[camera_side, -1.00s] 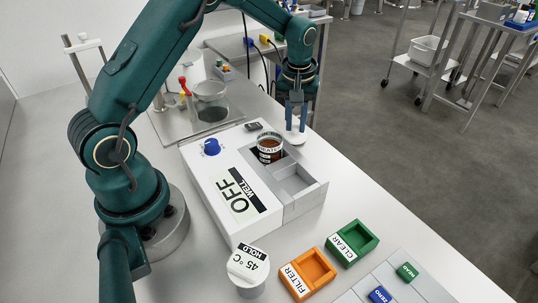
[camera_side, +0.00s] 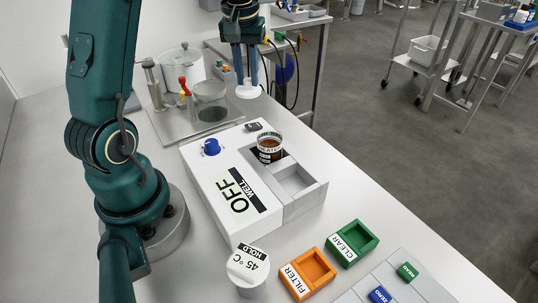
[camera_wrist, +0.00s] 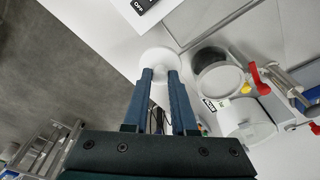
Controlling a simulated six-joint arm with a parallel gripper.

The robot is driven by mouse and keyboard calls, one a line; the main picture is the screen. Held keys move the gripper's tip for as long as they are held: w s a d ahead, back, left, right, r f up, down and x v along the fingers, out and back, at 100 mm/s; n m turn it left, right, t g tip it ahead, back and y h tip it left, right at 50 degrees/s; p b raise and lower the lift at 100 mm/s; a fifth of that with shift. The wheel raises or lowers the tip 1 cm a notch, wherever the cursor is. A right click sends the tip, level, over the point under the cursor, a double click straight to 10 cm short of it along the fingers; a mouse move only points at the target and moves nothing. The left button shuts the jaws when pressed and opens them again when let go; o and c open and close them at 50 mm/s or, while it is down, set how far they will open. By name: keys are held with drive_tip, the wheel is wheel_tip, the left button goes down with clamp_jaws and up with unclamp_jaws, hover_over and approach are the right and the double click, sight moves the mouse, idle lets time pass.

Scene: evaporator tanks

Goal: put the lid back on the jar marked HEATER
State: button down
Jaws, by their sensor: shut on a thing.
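The jar marked HEATER (camera_side: 269,156) stands in the well of the white block, open at the top, with brown contents showing. My gripper (camera_side: 247,82) is beyond the block, toward the back of the bench. It is shut on a white lid (camera_side: 248,92), which hangs below the fingertips, well apart from the jar. In the wrist view the round white lid (camera_wrist: 158,55) shows at the tips of my gripper (camera_wrist: 160,74). The jar cannot be made out in the wrist view.
The white block (camera_side: 215,185) reads OFF and WELL and has a blue knob (camera_side: 211,147). A glass vessel (camera_side: 210,101) on a metal plate stands left of the lid. Orange (camera_side: 308,272) and green (camera_side: 352,243) trays and a labelled cup (camera_side: 248,272) are in front.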

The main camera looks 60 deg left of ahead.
drive_tip(key=shift+s+n, duration=0.3)
drive_tip(key=shift+s, duration=0.1)
drive_tip(key=s+d+r, duration=0.2)
drive_tip(key=d+r, duration=0.1)
drive_tip(key=d, duration=0.4)
drive_tip(key=s+d+r, duration=0.1)
drive_tip(key=d+r, duration=0.2)
drive_tip(key=d, duration=0.5)
wheel_tip(320, 180, down, 6)
drive_tip(key=shift+f+m, duration=0.2)
drive_tip(key=shift+m, duration=0.2)
drive_tip(key=shift+f, duration=0.2)
idle(1.0)
drive_tip(key=shift+c, duration=0.8)
unclamp_jaws()
